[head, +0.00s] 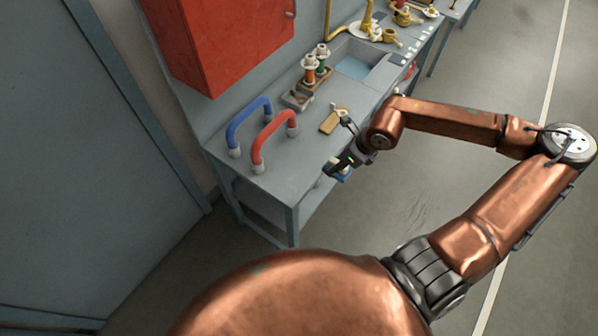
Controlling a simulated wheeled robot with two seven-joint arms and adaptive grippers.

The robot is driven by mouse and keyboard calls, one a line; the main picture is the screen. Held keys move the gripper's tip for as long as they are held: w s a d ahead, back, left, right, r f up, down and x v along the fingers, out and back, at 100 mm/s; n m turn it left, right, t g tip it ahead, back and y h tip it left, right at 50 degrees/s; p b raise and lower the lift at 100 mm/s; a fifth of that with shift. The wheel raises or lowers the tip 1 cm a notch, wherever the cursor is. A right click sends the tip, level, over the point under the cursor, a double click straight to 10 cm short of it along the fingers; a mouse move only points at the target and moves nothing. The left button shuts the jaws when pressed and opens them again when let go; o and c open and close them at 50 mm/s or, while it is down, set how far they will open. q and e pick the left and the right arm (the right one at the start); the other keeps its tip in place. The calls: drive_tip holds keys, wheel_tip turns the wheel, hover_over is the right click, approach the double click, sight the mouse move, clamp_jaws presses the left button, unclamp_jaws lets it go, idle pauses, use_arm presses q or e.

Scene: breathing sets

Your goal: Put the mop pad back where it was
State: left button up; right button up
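I cannot tell for sure which thing is the mop pad. A small tan, flat block (331,122) with a pale piece at its upper right lies on the grey workbench (292,185). A small blue piece (343,174) shows at the bench's front edge, right under my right gripper, partly hidden by it. My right gripper (341,147) is at the bench's front edge, just below and right of the tan block. Its fingers are small and dark, and whether they hold the blue piece is unclear. My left gripper is not in view.
A blue handle (249,118) and a red handle (274,137) stand up from the bench's near end. A rack with orange and green cylinders (312,72), a sink (356,66) and brass fittings (388,36) lie beyond. A red cabinet (222,40) hangs above. Floor to the right is clear.

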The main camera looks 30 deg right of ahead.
sight(331, 160)
drive_tip(key=shift+w+a+f+b, duration=0.2)
drive_tip(key=shift+w+f+b, duration=0.1)
drive_tip(key=shift+w+b, duration=0.15)
drive_tip(key=shift+w+a+f+b, duration=0.2)
drive_tip(key=shift+w+f+b, duration=0.05)
drive_tip(key=shift+w+b, duration=0.2)
drive_tip(key=shift+w+a+f, duration=0.2)
drive_tip(key=shift+w+a, duration=0.15)
drive_tip(key=shift+w, duration=0.25)
drive_tip(key=w+a+f, duration=0.1)
drive_tip(key=w+f, duration=0.1)
drive_tip(key=w+a+f, duration=0.1)
drive_tip(key=w+f, duration=0.1)
drive_tip(key=w, duration=0.1)
drive_tip(key=w+a+f+b, duration=0.1)
drive_tip(key=w+a+f, duration=0.1)
drive_tip(key=w, duration=0.1)
drive_tip(key=shift+a+f, duration=0.1)
drive_tip(key=shift+f, duration=0.15)
drive_tip(key=shift+x, duration=0.85)
drive_tip(key=x, duration=0.3)
drive_tip(key=shift+s+f, duration=0.2)
drive_tip(key=shift+f, duration=0.15)
drive_tip(key=shift+f, duration=0.1)
drive_tip(key=o, duration=1)
